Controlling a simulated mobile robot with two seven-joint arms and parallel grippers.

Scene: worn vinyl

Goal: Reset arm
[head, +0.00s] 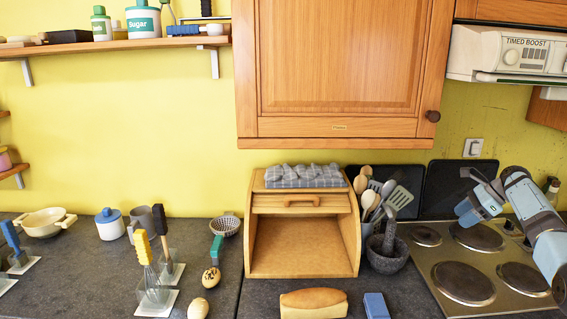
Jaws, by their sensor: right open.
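My right arm (535,220) comes in from the right edge over the hob. My right gripper (478,196) is open above the hob's back left burner, in front of the dark boards leaning on the wall. I see nothing between its fingers, though the view of them is small. My left gripper is not in view.
The hob (436,268) lies under my right arm. Left of it are a mortar (387,258), a utensil pot, an open bread box (248,250), a loaf (313,302) and a blue block (376,306). A cabinet (340,60) and range hood (505,55) hang above.

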